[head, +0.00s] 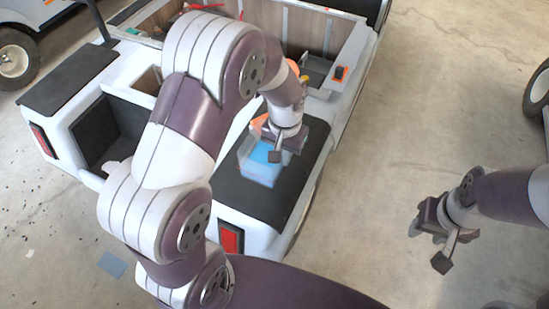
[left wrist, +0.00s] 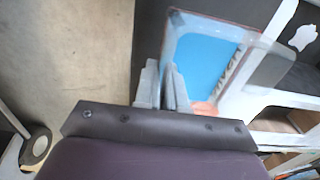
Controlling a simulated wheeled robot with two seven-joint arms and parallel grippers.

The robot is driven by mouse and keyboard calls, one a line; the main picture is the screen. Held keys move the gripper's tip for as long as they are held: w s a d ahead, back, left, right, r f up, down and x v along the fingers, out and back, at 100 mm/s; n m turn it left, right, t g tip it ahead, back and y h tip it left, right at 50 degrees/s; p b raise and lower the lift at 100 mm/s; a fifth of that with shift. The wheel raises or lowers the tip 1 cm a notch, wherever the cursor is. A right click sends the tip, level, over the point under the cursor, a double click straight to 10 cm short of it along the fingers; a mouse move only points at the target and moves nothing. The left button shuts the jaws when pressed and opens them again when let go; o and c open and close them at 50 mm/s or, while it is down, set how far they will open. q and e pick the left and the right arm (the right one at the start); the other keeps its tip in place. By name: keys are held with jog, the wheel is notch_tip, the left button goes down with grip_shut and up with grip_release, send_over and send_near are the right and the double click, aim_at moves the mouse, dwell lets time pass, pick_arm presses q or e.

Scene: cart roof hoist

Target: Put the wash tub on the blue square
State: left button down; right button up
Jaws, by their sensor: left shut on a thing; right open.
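The wash tub (head: 252,150) is a pale, see-through box over the right black pad (head: 286,190) at the cart's rear. Bright blue shows inside it; I cannot tell whether this is its contents or the blue square seen through its floor. My left gripper (head: 276,146) is at the tub's right side, shut on its wall. In the left wrist view the gripper (left wrist: 161,88) pinches the near wall of the tub (left wrist: 205,62). Whether the tub touches the pad is unclear. My right gripper (head: 429,244) is open and empty above the floor at the right.
The white cart (head: 78,128) has an open dark bin (head: 104,132) left of the pad and a wood-lined bed (head: 312,32) behind. A dull blue patch (head: 112,264) lies on the floor at lower left. Other vehicles stand at both edges. Floor right of the cart is clear.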

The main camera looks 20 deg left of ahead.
pick_arm(q)
jog(key=shift+w+a+f, duration=0.35)
jog(key=shift+a+f, duration=0.1)
jog(key=shift+a, duration=0.15)
jog(key=shift+w+a+f, duration=0.3)
jog(key=shift+a+f, duration=0.1)
jog(key=shift+a, duration=0.15)
jog(key=shift+a+f+b, duration=0.1)
jog(key=shift+f+b, duration=0.45)
jog(key=shift+f, duration=1.45)
jog(key=shift+s+f, duration=0.1)
jog(key=c, duration=1.2)
grip_release()
